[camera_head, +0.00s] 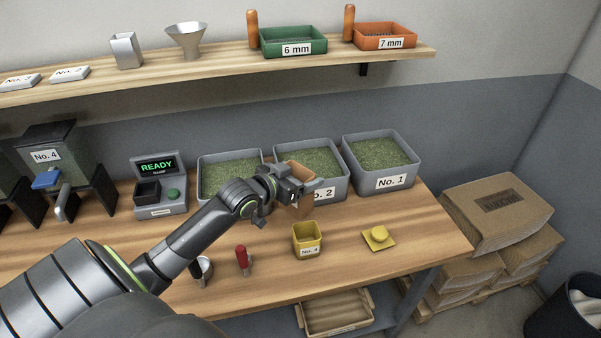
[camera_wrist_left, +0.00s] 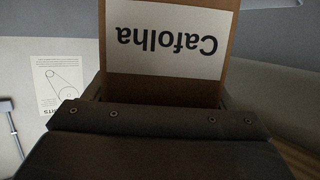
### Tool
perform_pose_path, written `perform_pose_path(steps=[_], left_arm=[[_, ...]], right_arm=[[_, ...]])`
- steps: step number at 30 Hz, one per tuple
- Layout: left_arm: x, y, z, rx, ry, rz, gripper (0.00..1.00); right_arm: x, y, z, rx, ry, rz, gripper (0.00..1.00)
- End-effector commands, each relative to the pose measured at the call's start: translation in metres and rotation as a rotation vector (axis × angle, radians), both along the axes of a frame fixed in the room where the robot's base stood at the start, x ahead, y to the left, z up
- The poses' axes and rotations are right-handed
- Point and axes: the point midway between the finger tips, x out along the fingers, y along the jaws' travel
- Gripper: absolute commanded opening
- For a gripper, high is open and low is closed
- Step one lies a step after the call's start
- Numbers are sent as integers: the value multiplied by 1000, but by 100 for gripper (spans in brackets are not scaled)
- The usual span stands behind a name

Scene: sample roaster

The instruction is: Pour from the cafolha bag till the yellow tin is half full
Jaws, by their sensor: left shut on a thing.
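The brown cafolha bag (camera_head: 299,206) is in my left gripper (camera_head: 297,190), held above the table in front of the No. 2 bin. In the left wrist view the bag's white label (camera_wrist_left: 168,40) reads "Cafolha" upside down, and the bag fills the space beyond the gripper (camera_wrist_left: 160,115). The yellow tin (camera_head: 307,240) stands upright and open on the table, below and just right of the bag, labelled No. 4. How full it is cannot be made out. Its yellow lid (camera_head: 378,238) lies to its right. My right gripper is not in view.
Bins of green beans, including No. 1 (camera_head: 381,165), line the table's back. A scale (camera_head: 160,190) reading READY stands left. A red-handled tool (camera_head: 243,260) and a scoop (camera_head: 202,270) are near the front edge. The right table end is clear.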

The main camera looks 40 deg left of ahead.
Motion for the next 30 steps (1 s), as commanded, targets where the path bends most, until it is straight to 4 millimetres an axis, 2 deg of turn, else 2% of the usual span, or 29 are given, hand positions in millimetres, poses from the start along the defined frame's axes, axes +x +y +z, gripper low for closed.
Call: perform_pose_path(steps=[6, 8, 21, 30], left_arm=[[-1, 0, 3, -1, 0, 1, 50], [-1, 0, -7, 20, -4, 1, 50], [-1, 2, -48, 262, -37, 0, 50], [0, 2, -44, 475, -65, 0, 50]], right_arm=[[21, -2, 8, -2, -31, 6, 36], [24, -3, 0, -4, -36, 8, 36], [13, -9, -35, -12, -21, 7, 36], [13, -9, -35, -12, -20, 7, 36]])
